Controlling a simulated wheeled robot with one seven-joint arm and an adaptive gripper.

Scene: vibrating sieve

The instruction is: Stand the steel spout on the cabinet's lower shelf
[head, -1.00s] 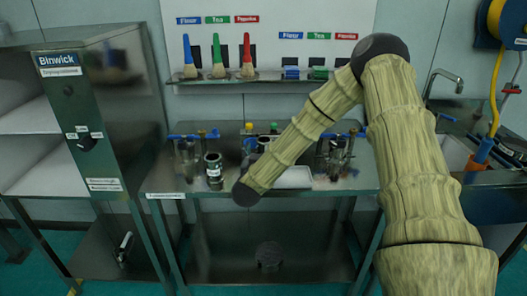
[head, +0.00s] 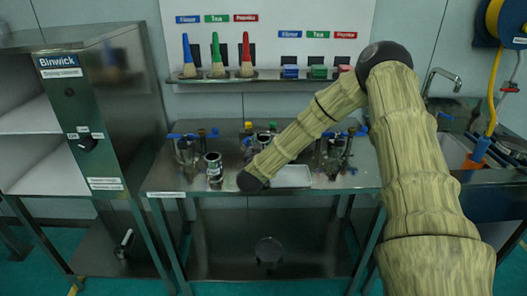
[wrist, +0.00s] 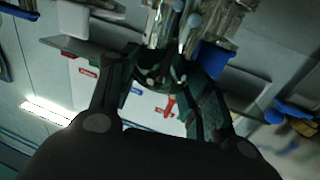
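The cabinet (head: 105,120) marked Binwick stands at the left in the head view. Its lower shelf (head: 40,165) is a pale, bare board on the open left side. A short steel cylinder with a pale label (head: 214,170) stands upright on the steel table; I cannot tell whether it is the spout. Another steel piece (head: 263,140) shows just behind my arm. In the wrist view my gripper (wrist: 160,72) has its fingers on either side of a dark, round metal shape; contact is unclear. In the head view my arm hides the gripper.
The steel table (head: 180,190) carries several clear and metal fittings with blue handles, and a pale tray (head: 292,176). A wall rack (head: 250,76) holds colored brushes. A sink (head: 465,150) and hose reel (head: 508,25) are at the right. The floor before the cabinet looks free.

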